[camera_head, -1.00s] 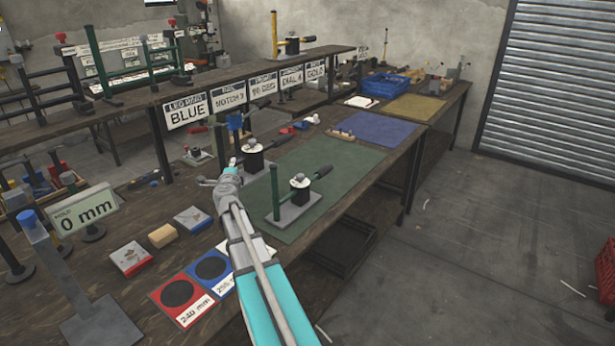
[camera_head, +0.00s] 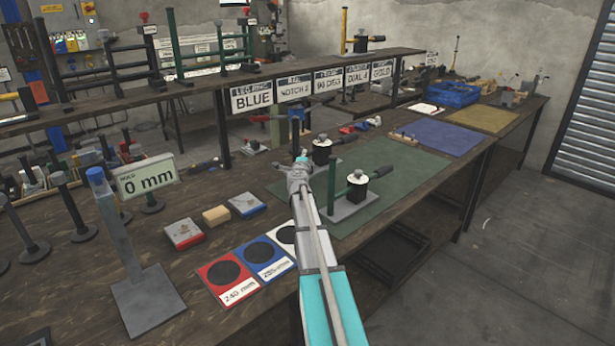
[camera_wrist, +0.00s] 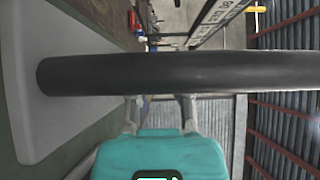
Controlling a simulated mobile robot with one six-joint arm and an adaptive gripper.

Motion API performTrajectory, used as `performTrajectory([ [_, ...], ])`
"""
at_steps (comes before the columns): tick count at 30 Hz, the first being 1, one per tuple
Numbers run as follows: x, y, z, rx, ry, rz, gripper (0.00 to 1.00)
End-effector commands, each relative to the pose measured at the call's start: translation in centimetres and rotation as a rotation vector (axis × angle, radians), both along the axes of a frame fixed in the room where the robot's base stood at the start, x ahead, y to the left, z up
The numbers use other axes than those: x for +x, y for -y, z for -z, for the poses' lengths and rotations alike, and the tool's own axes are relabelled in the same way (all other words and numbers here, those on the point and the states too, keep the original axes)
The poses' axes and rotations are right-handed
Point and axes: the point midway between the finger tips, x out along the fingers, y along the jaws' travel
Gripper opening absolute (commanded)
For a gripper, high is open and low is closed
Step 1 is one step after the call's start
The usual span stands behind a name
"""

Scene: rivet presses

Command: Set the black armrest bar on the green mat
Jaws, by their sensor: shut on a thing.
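The black armrest bar (camera_wrist: 190,73) crosses the wrist view from left to right, close to the camera. It covers the fingertips of my gripper (camera_wrist: 160,100), which is shut on it. Its rounded left end shows against a grey plate (camera_wrist: 22,100); whether they touch I cannot tell. In the head view, my gripper (camera_head: 298,166) is over the left part of the green mat (camera_head: 400,192), just left of the front press's green post (camera_head: 331,186).
The front press's grey base (camera_head: 352,210) and a rear press (camera_head: 322,148) stand on the mat. The mat's right part is bare. A blue mat (camera_head: 445,137) lies beyond it. Coloured size cards (camera_head: 228,272) lie nearer, and the sign shelf (camera_head: 340,68) runs behind.

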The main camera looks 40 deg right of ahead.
Motion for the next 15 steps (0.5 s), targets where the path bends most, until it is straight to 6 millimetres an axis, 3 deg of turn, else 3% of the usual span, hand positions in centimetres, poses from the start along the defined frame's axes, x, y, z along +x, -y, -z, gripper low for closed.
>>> performTrajectory([
  [6,1.0,1.5,2.4,-0.001,-0.001,0.000,0.00],
  [15,1.4,2.3,3.4,-0.001,-0.001,0.000,0.00],
])
